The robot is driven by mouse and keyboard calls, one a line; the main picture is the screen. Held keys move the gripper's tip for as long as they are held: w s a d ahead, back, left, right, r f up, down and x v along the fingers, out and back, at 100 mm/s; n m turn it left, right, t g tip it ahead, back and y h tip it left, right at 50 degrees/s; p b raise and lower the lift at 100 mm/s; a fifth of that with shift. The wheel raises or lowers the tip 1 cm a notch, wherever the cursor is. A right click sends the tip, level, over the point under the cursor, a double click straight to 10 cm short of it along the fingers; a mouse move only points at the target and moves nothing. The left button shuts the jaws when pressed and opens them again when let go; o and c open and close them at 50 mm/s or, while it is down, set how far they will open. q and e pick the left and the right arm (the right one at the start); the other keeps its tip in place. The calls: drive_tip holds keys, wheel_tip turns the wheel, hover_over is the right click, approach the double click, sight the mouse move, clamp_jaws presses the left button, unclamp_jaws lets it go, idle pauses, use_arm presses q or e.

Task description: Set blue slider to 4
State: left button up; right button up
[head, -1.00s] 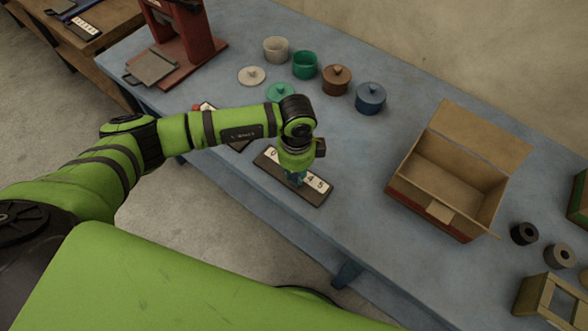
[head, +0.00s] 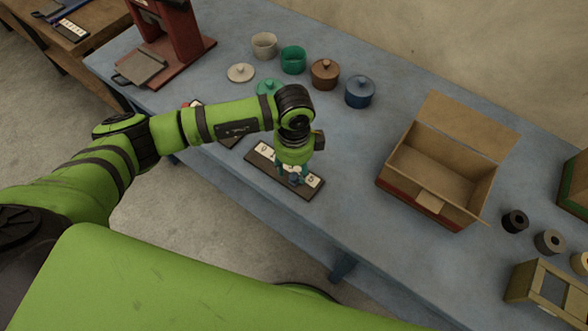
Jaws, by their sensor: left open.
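The slider board (head: 262,163) is a dark plate with a white number strip, lying near the front edge of the blue table. The 0 shows at its left end and the 5 at its right end. A small blue knob (head: 294,181) sits toward the right end, close to the 5; the number beside it is hidden. My left gripper (head: 293,178) points down over the board with open jaws, its fingers around or right beside the knob; touch cannot be told. The gripper covers part of the strip. My right gripper is not in view.
Several lidded or open pots, including a blue one (head: 360,92), stand behind. An open cardboard box (head: 433,178) stands to the right, with dark rolls (head: 515,221) beyond. A red press (head: 170,35) stands back left.

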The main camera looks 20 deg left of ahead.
sight(294, 175)
use_arm(q)
wheel_tip(294, 175, up, 10)
idle(0.3)
drive_tip(key=shift+f, duration=0.1)
